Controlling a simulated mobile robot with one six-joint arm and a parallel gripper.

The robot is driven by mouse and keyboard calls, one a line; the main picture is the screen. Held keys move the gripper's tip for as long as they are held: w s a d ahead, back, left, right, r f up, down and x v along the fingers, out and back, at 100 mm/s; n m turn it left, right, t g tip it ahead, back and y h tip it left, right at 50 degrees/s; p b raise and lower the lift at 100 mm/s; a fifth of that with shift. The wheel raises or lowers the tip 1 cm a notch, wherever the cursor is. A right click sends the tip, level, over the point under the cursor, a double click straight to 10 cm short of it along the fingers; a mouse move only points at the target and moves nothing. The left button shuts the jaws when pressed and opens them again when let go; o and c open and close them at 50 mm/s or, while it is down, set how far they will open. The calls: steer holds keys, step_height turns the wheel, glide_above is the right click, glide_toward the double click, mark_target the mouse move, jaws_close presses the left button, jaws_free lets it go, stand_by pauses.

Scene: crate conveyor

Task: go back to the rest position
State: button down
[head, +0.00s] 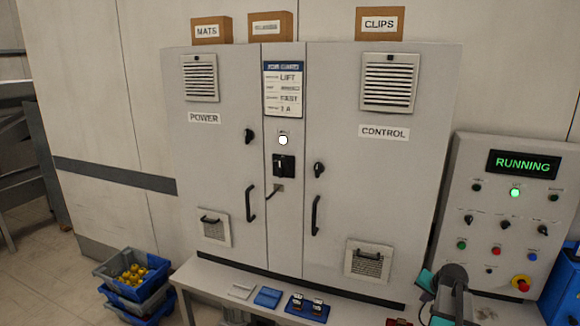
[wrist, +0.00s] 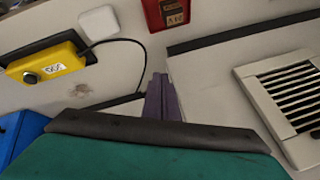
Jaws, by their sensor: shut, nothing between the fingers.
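My gripper (wrist: 161,88) shows in the wrist view as dark purple fingers set close together, shut and empty. It reaches past the dark-edged teal part of my own wrist. In the head view, part of my arm shows at the lower right, in front of the control panel (head: 466,165); the fingertips cannot be made out there. The panel's display reads RUNNING and a green lamp is lit. A grey cabinet (head: 228,128) with POWER and CONTROL doors stands shut in the middle.
A shelf (head: 210,275) below the cabinet holds a blue tray (head: 293,308) with small parts. Blue crates (head: 153,277) stand on the floor at left. The wrist view shows a yellow button box (wrist: 45,65) with a cable, a red box (wrist: 165,12) and a vent (wrist: 245,82).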

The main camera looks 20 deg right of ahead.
steer(key=w+a+f+n+g+y, duration=0.1)
steer(key=w+a+f+n, duration=0.3)
steer(key=a, duration=1)
steer(key=a+f+n+g+y, duration=0.2)
steer(key=a+f, duration=0.4)
steer(key=a, duration=0.8)
steer(key=s+a+f+n+g, duration=0.1)
steer(key=s+a+f+n, duration=0.15)
steer(key=a, duration=0.45)
steer(key=s+a+f+n+g, duration=0.1)
steer(key=s+a+f, duration=0.15)
steer(key=a, duration=0.45)
steer(key=s+a+f+n+g, duration=0.1)
steer(key=s+a+n, duration=0.15)
steer(key=a, duration=0.45)
steer(key=s+f+g+b, duration=0.5)
steer(key=s+f, duration=1.8)
steer(key=s, duration=0.3)
steer(key=shift+s+f+g, duration=0.2)
steer(key=shift+s+g, duration=0.2)
